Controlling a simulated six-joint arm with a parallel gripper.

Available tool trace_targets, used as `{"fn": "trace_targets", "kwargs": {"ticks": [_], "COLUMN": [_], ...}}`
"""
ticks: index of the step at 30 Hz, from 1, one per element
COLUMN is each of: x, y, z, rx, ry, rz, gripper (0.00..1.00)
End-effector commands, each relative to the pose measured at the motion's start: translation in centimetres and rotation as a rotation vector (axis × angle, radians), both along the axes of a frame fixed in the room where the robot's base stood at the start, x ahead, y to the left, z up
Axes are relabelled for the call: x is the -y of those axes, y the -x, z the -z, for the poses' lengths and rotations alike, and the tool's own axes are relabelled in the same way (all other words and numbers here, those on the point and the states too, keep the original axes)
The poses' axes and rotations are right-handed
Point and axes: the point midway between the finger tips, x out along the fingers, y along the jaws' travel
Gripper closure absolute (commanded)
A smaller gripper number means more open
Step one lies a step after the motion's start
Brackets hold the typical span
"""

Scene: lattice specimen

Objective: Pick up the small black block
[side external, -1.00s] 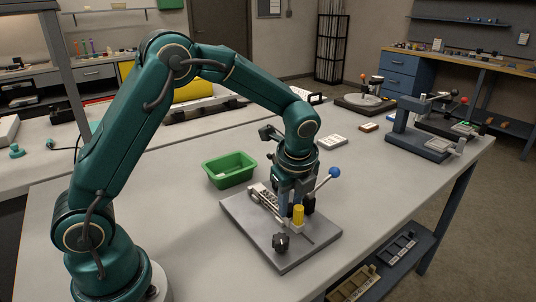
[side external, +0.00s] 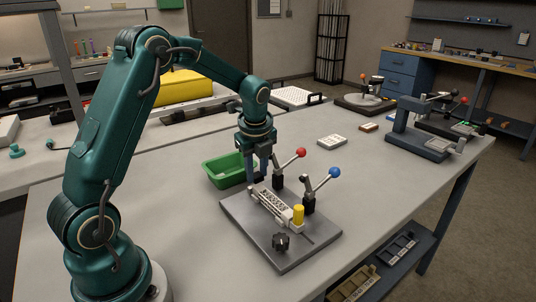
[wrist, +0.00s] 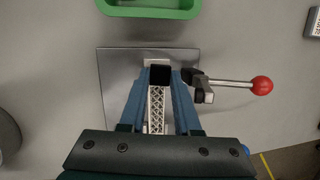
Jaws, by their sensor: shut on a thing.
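The small black block (wrist: 160,75) shows in the wrist view as a dark square between my fingertips, at the far end of the white lattice specimen (wrist: 156,108). In the side view the block cannot be made out. My gripper (side external: 257,178) points down over the back left end of the grey fixture plate (side external: 285,254). Its two blue fingers are shut on the black block. I cannot tell whether the block is clear of the fixture. The lattice specimen (side external: 273,204) lies along the fixture.
A red-knobbed lever (side external: 300,153) stands close to the right of my fingers, and a blue-knobbed lever (side external: 334,173) stands further right. A green bin (side external: 218,178) is just behind left.

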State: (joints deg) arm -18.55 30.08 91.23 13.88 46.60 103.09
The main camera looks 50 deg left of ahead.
Motion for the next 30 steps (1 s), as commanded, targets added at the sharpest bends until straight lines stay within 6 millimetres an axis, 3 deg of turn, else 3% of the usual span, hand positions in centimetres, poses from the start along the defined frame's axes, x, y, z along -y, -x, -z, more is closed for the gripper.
{"fn": "trace_targets", "kwargs": {"ticks": [16, 23, 30], "x": [-13.7, -17.0, -18.7], "y": [0.0, 0.0, -0.1], "z": [0.1, 0.1, 0.0], "rx": [0.001, 0.0, 0.0], "ry": [-0.001, -0.001, 0.0], "rz": [-0.006, -0.002, -0.001], "gripper": [1.0, 1.0, 1.0]}}
